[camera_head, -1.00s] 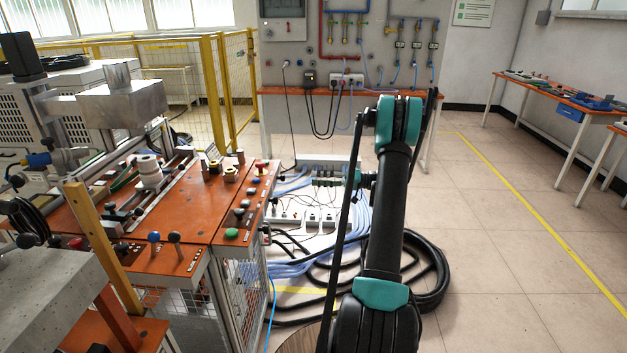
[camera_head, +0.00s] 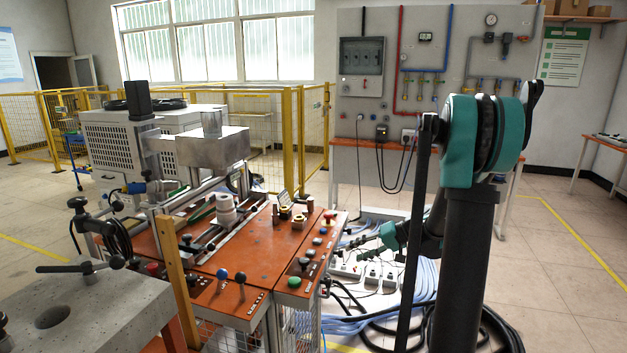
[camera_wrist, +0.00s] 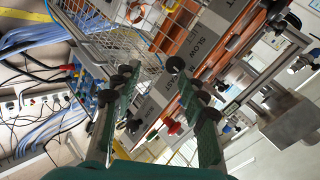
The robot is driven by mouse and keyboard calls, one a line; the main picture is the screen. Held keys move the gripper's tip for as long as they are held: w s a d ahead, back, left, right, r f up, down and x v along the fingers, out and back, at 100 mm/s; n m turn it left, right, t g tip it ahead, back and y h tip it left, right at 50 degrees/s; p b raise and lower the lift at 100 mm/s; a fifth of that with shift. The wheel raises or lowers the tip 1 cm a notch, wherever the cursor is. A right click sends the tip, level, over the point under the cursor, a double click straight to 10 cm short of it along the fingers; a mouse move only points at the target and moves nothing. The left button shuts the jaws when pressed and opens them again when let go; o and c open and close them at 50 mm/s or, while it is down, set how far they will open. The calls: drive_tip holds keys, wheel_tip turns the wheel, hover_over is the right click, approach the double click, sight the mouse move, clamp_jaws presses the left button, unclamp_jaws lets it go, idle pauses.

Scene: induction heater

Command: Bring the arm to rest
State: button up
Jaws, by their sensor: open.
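My arm stands upright in the right half of the head view, with a dark column and a teal joint at its top. My gripper is partly behind the arm in the head view, pointing left toward the machine's front right corner. In the wrist view my gripper (camera_wrist: 165,105) shows two green-padded fingers spread apart with nothing between them. The induction heater machine (camera_head: 215,235) with its orange top stands to the left of the arm. In the wrist view its orange edge with the word SLOW (camera_wrist: 195,45) lies beyond the fingers. I cannot tell the exact gap to it.
Control knobs and a green button (camera_head: 294,282) line the machine's right edge. Cables and power strips (camera_head: 375,272) lie on the floor behind the arm. A concrete block (camera_head: 80,305) fills the lower left. Open floor (camera_head: 545,290) lies on the right.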

drive_tip(key=s+d+f+h, duration=0.2)
drive_tip(key=s+h, duration=0.3)
drive_tip(key=s, duration=0.8)
drive_tip(key=s+d+f+h, duration=0.2)
drive_tip(key=s+h, duration=0.3)
drive_tip(key=s, duration=0.8)
drive_tip(key=shift+s+f+t, duration=0.3)
drive_tip(key=shift+s+f, duration=0.05)
drive_tip(key=shift+f, duration=0.55)
drive_tip(key=shift+c, duration=0.5)
